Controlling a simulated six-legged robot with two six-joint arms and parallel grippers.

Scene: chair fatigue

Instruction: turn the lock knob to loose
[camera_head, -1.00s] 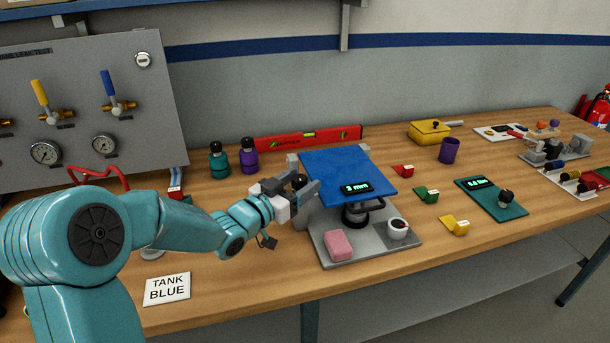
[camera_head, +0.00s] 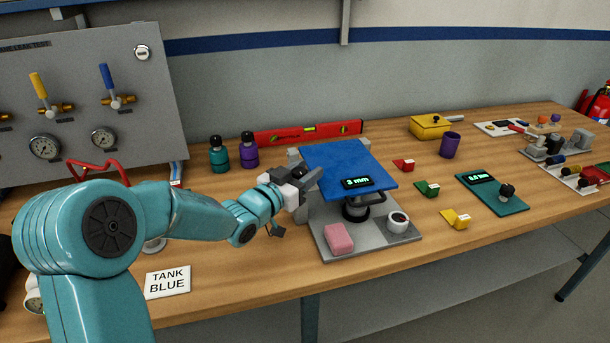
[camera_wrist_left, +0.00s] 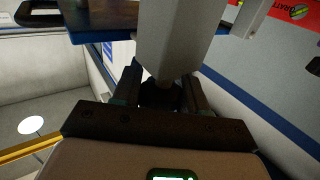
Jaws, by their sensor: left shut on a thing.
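The lock knob is a dark knob (camera_wrist_left: 160,97) on the side of the test stand, mostly hidden by my fingers. My left gripper (camera_head: 307,183) is at the left side of the stand, shut on this knob; it also shows in the left wrist view (camera_wrist_left: 160,92). The stand has a grey base plate (camera_head: 375,240), a pale upright (camera_wrist_left: 178,40) and a blue top plate (camera_head: 345,163). Its small display (camera_head: 357,182) reads "3 mm". Whether the knob is at loose or locked cannot be read. My right gripper is not in view.
A pink block (camera_head: 338,240) and a white round piece (camera_head: 398,222) sit on the base plate. Teal (camera_head: 219,156) and purple (camera_head: 248,151) bottles stand behind my arm.

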